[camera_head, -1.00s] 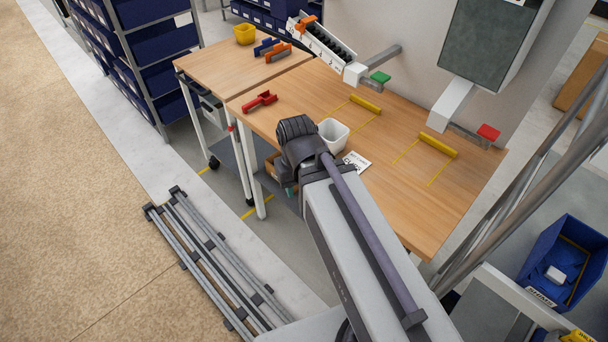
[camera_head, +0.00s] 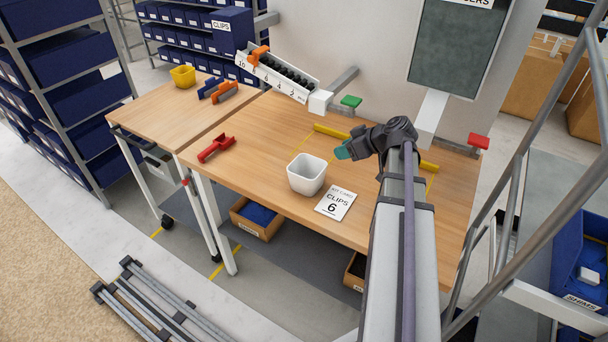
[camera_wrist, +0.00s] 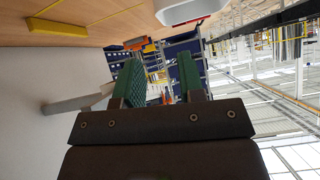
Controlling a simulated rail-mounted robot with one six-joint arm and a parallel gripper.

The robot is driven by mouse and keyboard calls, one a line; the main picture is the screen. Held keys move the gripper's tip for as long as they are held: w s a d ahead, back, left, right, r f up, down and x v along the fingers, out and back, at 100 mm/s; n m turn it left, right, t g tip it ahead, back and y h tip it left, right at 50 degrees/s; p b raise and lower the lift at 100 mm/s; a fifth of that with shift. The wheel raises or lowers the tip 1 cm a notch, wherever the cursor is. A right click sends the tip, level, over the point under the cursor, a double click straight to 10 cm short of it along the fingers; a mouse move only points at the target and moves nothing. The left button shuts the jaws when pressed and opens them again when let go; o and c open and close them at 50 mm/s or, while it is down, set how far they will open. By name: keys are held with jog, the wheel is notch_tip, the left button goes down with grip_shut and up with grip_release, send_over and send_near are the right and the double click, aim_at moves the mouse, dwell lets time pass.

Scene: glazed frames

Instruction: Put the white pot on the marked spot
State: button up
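The white pot (camera_head: 307,175) stands upright and empty-looking on the wooden table, left of a white card reading "CLIPS 6" (camera_head: 336,203). In the wrist view the pot (camera_wrist: 190,12) shows partly at the top edge, apart from the fingers. My gripper (camera_head: 343,151) is over the table, right of and behind the pot. In the wrist view its green-padded fingers (camera_wrist: 160,75) are spread with nothing between them. Thin yellow lines with a yellow bar (camera_head: 331,131) mark an area behind the pot. A second yellow bar (camera_head: 429,167) is partly hidden by my arm.
A red tool (camera_head: 215,148) lies at the table's left. A sloped rack of black clips (camera_head: 280,75) overhangs the back, with green (camera_head: 351,101) and red (camera_head: 478,141) blocks at the rear edge. Metal rails (camera_head: 535,190) stand to the right.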

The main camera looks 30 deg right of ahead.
aim_at(319, 159)
jog(key=shift+n, duration=0.7)
jog(key=b+x, duration=0.7)
jog(key=x, duration=0.3)
jog(key=shift+a+f, duration=0.1)
jog(key=shift+f, duration=0.15)
jog(key=shift+a+r, duration=0.1)
jog(key=shift+r, duration=0.05)
grip_shut()
